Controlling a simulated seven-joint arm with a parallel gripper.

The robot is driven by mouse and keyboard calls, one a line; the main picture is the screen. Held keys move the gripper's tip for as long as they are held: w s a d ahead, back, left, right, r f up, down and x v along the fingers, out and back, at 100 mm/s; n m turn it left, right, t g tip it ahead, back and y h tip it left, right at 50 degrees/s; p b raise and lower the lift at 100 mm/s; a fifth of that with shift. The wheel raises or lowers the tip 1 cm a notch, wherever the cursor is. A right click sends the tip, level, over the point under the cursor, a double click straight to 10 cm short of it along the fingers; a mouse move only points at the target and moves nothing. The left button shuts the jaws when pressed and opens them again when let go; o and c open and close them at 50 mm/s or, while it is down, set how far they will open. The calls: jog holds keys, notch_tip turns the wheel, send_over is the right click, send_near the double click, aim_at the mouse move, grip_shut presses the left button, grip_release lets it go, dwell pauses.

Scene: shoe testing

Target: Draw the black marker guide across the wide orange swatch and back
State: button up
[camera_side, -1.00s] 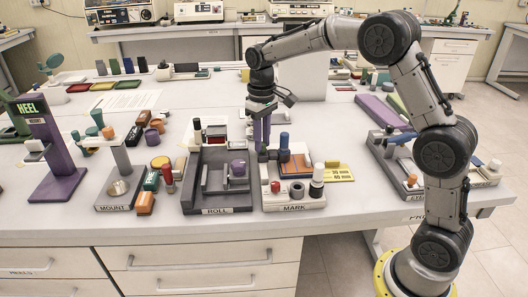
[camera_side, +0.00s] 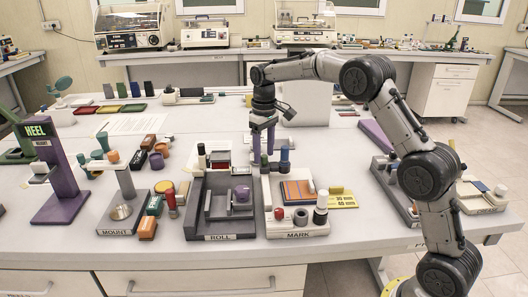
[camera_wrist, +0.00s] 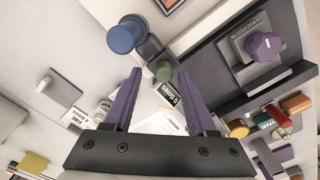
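My gripper (camera_side: 263,158) has its two purple fingers apart and nothing visible between them in the side view. It is at the back left of the MARK board (camera_side: 285,232), beside a dark block with a blue cylinder (camera_side: 284,155), which may be the marker guide. Contact with the fingers cannot be told.
The ROLL fixture (camera_side: 219,226) with a purple knob stands just left. A white-capped bottle (camera_side: 321,207), a red knob and a dark ring are at the board's front. A yellow card (camera_side: 343,200) lies right.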

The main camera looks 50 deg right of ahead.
notch_tip(320, 180, up, 14)
jog(key=shift+f, duration=0.15)
dwell(0.6)
jog(key=shift+a, duration=0.1)
